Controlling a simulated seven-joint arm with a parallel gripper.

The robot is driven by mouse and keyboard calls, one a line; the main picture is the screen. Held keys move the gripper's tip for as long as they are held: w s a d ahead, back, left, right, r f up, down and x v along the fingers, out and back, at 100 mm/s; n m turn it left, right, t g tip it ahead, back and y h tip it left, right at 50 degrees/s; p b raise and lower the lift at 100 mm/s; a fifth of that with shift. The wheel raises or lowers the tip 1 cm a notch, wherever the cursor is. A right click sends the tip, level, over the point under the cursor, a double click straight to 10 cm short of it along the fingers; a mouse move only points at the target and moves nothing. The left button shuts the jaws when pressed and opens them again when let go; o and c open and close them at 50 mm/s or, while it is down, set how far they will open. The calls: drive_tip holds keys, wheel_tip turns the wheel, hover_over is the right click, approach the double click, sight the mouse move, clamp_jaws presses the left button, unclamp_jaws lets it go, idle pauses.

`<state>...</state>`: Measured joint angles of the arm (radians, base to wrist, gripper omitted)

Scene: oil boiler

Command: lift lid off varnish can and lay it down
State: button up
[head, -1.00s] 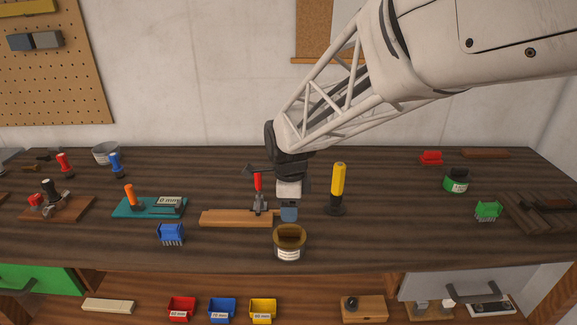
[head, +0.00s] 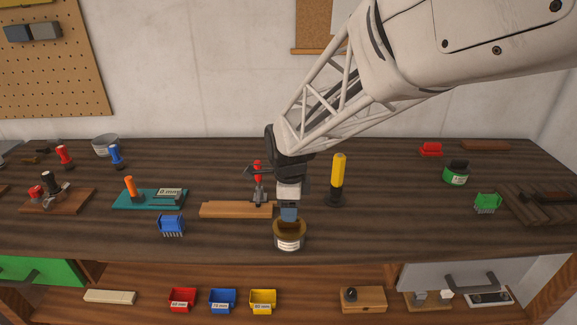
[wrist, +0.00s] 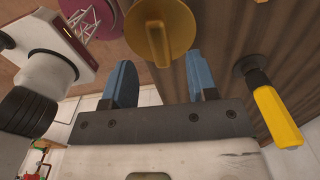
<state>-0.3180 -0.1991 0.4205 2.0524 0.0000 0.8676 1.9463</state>
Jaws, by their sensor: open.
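The varnish can (head: 289,243) stands at the front middle of the bench, with a pale label. Its gold-brown lid (head: 280,227) is on top; in the wrist view the round lid (wrist: 160,30) shows a raised ridge grip across its middle. My gripper (head: 289,217) is directly above the can with its blue fingers pointing down, close to the lid. In the wrist view my gripper (wrist: 160,75) is open, with the lid ahead of and between the two fingers. Whether the fingertips touch the grip cannot be told.
A blue brush (head: 172,225) is further left. The bench right of the can is clear.

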drive_tip(key=shift+f, duration=2.4)
clamp_jaws()
